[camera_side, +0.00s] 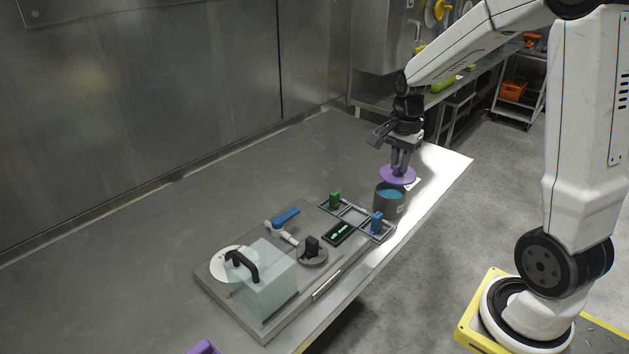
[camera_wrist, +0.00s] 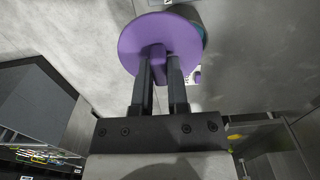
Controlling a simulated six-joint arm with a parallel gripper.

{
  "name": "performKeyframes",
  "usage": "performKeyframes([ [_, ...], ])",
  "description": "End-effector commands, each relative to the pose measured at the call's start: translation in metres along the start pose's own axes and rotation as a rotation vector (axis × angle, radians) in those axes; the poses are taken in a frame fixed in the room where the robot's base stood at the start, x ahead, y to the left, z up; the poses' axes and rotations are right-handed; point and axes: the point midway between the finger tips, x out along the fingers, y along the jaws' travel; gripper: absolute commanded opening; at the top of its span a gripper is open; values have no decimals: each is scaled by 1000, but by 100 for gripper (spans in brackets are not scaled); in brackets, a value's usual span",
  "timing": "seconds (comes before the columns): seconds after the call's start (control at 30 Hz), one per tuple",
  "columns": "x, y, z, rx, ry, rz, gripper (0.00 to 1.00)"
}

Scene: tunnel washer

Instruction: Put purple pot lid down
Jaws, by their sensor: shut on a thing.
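The purple pot lid (camera_side: 397,175) is a flat round disc, held roughly level just above the grey pot (camera_side: 388,205). A gap shows between lid and pot, and blue contents are visible inside the pot. My gripper (camera_side: 400,165) points down and is shut on the lid's handle. In the wrist view the lid (camera_wrist: 160,35) fills the top middle, with its purple handle between the fingertips (camera_wrist: 159,62). The pot (camera_wrist: 193,15) shows partly behind the lid at the upper right; most of it is hidden.
A white card with a purple mark (camera_wrist: 194,76) lies beside the pot. The table behind is clear.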

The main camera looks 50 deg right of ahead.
Motion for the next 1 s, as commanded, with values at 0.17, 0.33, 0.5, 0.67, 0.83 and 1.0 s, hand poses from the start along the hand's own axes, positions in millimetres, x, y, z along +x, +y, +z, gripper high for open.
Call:
performKeyframes([
  [0.17, 11, -14, 1, -1, -1, 1, 0],
  [0.33, 13, -18, 1, 0, 0, -1, 0],
  [0.5, 14, -20, 0, 0, 0, -1, 0],
  [0.67, 18, -28, -3, 0, 0, 0, 0],
  [0.83, 26, -45, -9, 0, -1, 1, 0],
  [1.0, 36, -65, -16, 0, -1, 1, 0],
])
